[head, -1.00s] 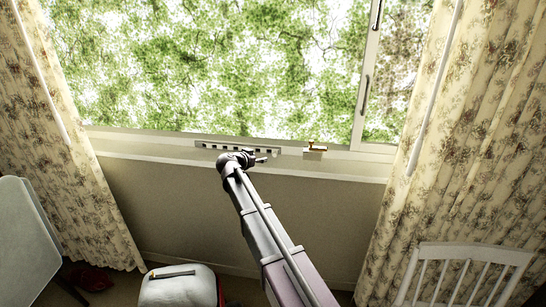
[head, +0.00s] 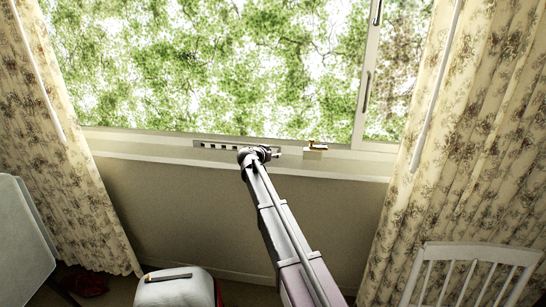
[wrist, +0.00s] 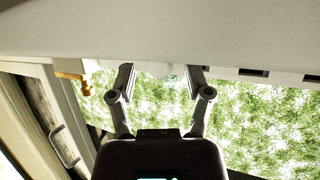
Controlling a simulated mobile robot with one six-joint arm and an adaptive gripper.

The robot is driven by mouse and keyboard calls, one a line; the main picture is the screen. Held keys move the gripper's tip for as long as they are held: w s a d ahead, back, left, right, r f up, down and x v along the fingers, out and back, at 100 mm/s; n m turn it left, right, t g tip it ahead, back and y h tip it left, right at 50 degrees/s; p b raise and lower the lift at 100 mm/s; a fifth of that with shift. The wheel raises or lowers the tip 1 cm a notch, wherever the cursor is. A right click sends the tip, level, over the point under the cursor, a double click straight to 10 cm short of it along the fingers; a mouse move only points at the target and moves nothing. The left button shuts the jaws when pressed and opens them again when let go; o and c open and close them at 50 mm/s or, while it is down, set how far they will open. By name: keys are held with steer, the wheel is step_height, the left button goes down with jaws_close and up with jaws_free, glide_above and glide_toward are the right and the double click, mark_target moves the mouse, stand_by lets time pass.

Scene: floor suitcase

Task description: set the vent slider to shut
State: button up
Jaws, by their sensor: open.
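The vent (head: 222,145) is a slotted strip on the bottom window rail, with dark openings showing left of my gripper in the head view. Its slots also show at the right of the wrist view (wrist: 282,76), which looks upside down. My gripper (head: 277,152) is at the right part of the strip and hides some of it. In the wrist view my gripper (wrist: 158,72) is open, its two fingers apart near the rail. A pale bulge (wrist: 154,69) lies between the fingertips; I cannot tell whether it is the slider's knob or whether they touch it.
A brass window latch (head: 314,145) on a pale block is just right of my gripper. The sill (head: 150,151) runs below the vent. Curtains (head: 450,130) hang at both sides. A white suitcase (head: 175,288) and a white chair (head: 475,260) stand below.

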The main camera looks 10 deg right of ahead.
jaws_close()
steer(key=shift+w+a, duration=0.25)
steer(key=shift+a, duration=0.4)
steer(key=shift+w+a, duration=0.25)
steer(key=shift+a, duration=0.35)
jaws_free()
steer(key=shift+a, duration=0.1)
